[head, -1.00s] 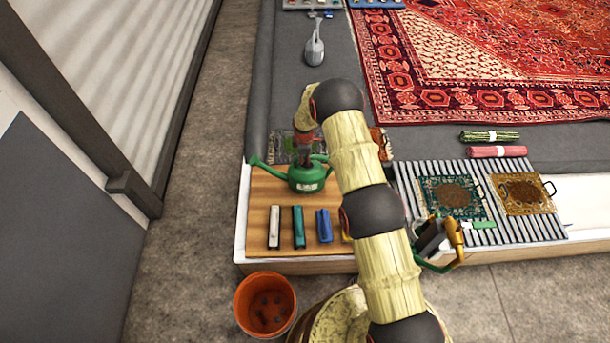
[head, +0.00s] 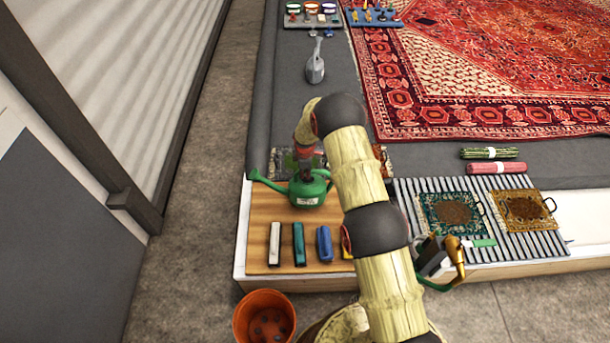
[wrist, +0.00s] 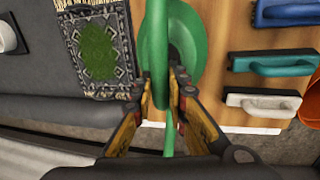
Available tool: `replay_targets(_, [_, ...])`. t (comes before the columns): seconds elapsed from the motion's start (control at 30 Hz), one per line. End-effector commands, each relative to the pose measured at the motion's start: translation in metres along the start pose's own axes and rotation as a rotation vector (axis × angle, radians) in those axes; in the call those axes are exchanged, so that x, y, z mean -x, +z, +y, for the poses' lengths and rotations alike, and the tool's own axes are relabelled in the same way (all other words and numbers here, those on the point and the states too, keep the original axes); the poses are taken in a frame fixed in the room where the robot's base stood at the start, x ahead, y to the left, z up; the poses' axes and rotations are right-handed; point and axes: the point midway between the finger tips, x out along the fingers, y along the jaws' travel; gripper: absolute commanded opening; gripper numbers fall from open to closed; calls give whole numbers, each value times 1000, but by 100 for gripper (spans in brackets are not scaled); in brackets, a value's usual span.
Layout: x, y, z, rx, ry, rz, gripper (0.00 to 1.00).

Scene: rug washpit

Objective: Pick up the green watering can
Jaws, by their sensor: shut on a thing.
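The green watering can (head: 308,195) is upright at the back of the wooden board (head: 262,205), left of my arm, with its spout to the left. My gripper (head: 306,172) is above it, pointing down. In the wrist view the can's green handle (wrist: 160,60) runs between the fingers of my gripper (wrist: 162,98), which are shut on it. The can's body (wrist: 188,65) shows beside the handle. I cannot tell whether the can's base touches the board.
White, teal and blue handled brushes (head: 324,243) stand in front of the can. An orange pot (head: 264,318) is on the floor. Small rug samples lie on a slatted rack (head: 480,223) at right. A brass nozzle (head: 455,255) is near my arm. A grey scoop (head: 315,65) lies farther back.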

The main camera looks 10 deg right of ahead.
Motion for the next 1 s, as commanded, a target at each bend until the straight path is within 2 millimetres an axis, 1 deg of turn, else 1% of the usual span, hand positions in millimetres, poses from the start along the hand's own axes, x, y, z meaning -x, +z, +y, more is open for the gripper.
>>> replay_targets(0.03, [11, -1, 5, 0, 7, 2, 0])
replay_targets(0.07, [14, -1, 6, 0, 6, 2, 0])
replay_targets(0.27, [37, 12, -2, 0, 5, 1, 0])
replay_targets(0.53, [80, 36, -16, -1, 5, 1, 0])
replay_targets(0.8, [108, 73, -47, -2, 2, 0, 0])
replay_targets(1.0, [122, 92, -62, -1, 3, 0, 0])
